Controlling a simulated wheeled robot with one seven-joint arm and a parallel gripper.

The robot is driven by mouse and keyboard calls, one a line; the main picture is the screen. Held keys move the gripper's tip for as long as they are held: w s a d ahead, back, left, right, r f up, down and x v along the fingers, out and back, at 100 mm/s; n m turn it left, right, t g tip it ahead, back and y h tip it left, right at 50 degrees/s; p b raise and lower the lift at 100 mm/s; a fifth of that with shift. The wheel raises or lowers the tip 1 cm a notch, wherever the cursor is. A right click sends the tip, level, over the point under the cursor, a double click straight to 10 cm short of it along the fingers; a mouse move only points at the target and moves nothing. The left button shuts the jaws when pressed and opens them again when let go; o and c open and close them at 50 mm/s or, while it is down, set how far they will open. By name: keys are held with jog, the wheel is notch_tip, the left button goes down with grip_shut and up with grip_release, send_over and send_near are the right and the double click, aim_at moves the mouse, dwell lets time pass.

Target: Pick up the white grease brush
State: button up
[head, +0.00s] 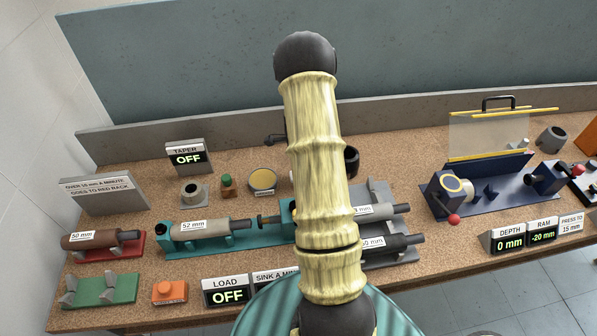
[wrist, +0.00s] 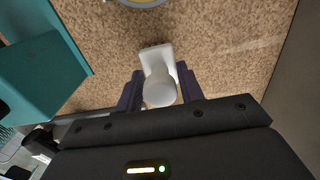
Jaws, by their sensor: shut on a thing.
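The white grease brush (wrist: 157,65) shows in the wrist view, with a rounded white handle end towards the camera and a dark edge at its far end. My gripper (wrist: 161,92) is shut on it, with one dark finger on each side of the handle. Speckled brown worktop lies behind the brush; I cannot tell whether the brush touches it. In the head view my arm hides the gripper and most or all of the brush.
The teal fixture (head: 237,238) holds a cylinder marked 52 mm; a teal block (wrist: 45,75) is at left in the wrist view. A round yellow-topped tin (head: 262,180) stands behind. A grey rack (head: 383,192) and blue press (head: 480,197) are to the right.

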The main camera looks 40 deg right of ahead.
notch_tip(320, 180, up, 9)
jog(key=shift+r+b, duration=0.1)
jog(key=shift+b, duration=0.4)
jog(key=shift+o, duration=1)
jog(key=shift+c, duration=0.3)
dwell(0.5)
